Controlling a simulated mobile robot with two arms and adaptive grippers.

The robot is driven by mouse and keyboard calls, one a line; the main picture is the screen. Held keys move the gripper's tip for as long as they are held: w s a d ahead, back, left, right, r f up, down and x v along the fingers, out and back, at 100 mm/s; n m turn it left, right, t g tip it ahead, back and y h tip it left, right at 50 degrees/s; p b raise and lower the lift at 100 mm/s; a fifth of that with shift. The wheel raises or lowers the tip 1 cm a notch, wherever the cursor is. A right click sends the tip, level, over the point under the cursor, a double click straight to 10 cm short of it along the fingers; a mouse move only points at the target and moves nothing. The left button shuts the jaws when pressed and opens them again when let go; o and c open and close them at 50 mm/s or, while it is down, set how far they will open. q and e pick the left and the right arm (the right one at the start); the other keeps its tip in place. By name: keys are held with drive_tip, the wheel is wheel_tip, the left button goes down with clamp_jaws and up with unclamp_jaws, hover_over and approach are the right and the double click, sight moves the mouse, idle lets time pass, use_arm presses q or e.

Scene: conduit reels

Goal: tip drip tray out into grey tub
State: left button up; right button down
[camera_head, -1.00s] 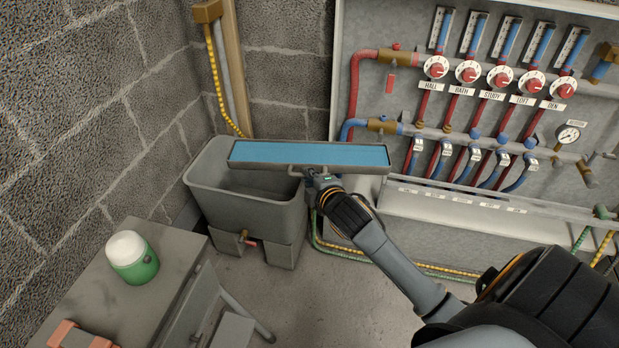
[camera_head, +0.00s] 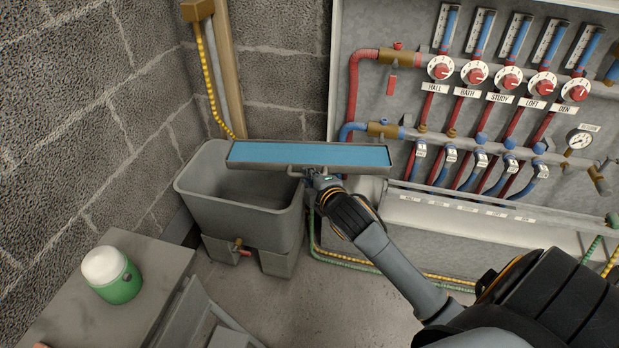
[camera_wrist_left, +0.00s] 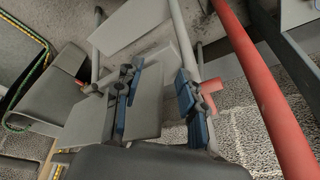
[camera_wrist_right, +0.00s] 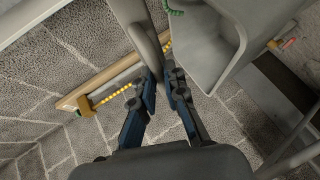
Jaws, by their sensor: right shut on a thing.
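The drip tray (camera_head: 308,155) is long, shallow and grey, with a flat blue surface inside. It looks level in the head view. My right gripper (camera_head: 313,180) is shut on the handle at its near long side; its fingers also show in the right wrist view (camera_wrist_right: 165,82). The grey tub (camera_head: 238,222) stands on the floor against the wall. The tray's left part overlaps the tub's back rim in the picture, and its right part reaches past the tub. My left gripper (camera_wrist_left: 157,85) is open and empty in the left wrist view, and out of the head view.
A bench (camera_head: 150,290) with a green, white-lidded jug (camera_head: 112,275) stands at lower left. A panel of pipes and dials (camera_head: 490,110) fills the right wall. A wooden post (camera_head: 226,70) rises behind the tub. Red pipe (camera_wrist_left: 265,85) shows near my left gripper.

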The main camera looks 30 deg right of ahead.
drive_tip(key=shift+r, duration=0.1)
use_arm(q)
drive_tip(key=shift+p+x, duration=1.2)
drive_tip(key=shift+x, duration=0.7)
use_arm(e)
drive_tip(key=shift+r+n+g, duration=0.15)
drive_tip(key=shift+n+g, duration=0.15)
use_arm(q)
drive_tip(key=shift+d, duration=0.1)
drive_tip(key=shift+p+x, duration=0.5)
drive_tip(key=shift+x, duration=0.55)
use_arm(e)
drive_tip(key=shift+r, duration=0.15)
use_arm(q)
drive_tip(key=shift+w+d+f+p, duration=0.15)
drive_tip(key=shift+w+f+p, duration=0.05)
drive_tip(key=shift+f+p, duration=0.25)
use_arm(e)
drive_tip(key=shift+s+r+n+h, duration=0.2)
drive_tip(key=shift+s+n+h, duration=0.05)
drive_tip(key=shift+n+h, duration=0.05)
